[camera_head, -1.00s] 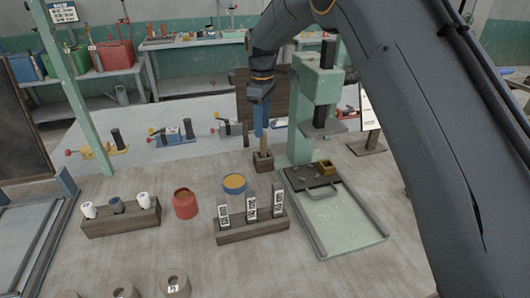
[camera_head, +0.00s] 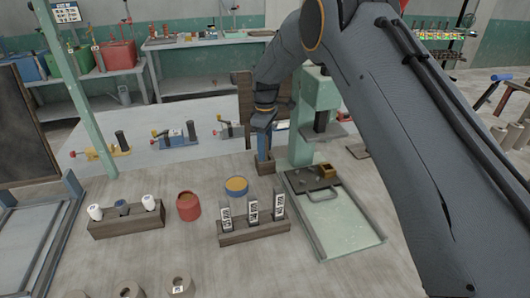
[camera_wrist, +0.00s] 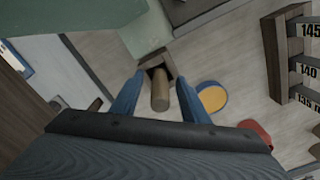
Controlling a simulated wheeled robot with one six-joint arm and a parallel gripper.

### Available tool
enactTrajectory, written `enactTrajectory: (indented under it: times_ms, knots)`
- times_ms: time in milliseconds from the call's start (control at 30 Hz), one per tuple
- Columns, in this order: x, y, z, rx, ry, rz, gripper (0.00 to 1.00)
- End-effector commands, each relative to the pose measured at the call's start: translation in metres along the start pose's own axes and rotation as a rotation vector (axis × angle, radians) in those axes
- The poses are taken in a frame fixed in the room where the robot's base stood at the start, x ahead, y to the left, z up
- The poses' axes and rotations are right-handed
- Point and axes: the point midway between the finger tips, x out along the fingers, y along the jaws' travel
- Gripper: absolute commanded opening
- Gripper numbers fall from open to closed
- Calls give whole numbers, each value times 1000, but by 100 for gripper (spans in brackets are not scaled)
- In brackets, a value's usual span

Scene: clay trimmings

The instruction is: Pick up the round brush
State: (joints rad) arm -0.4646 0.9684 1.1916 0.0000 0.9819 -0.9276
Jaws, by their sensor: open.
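The round brush shows in the wrist view as a round wooden handle (camera_wrist: 160,92) standing up from a small dark wooden block (camera_wrist: 155,64). The block also shows in the head view (camera_head: 265,168), on the bench left of the green press. My gripper (camera_head: 264,153) is pointing down just above the block, and its blue fingers hide most of the brush there. In the wrist view my gripper (camera_wrist: 157,85) is open, with one blue finger on each side of the handle. Contact with the handle cannot be made out. The brush's lower end is hidden in the block.
The green press (camera_head: 314,110) and its tray (camera_head: 340,222) stand close on the right. A blue-rimmed yellow pot (camera_head: 237,187), a red pot (camera_head: 188,206) and a wooden rack of labelled blocks (camera_head: 254,231) stand in front. Some bench is clear left of the block.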

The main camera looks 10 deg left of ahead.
Motion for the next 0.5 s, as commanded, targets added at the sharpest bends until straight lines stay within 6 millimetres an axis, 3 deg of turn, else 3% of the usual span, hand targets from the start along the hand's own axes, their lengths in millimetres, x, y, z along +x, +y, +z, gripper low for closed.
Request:
enactTrajectory:
  times_ms: [67,300,500]
  knots:
    - [0,0,0,0,0,0,41]
    - [0,0,0,-1,0,0,1]
    - [0,0,0,-1,0,0,0]
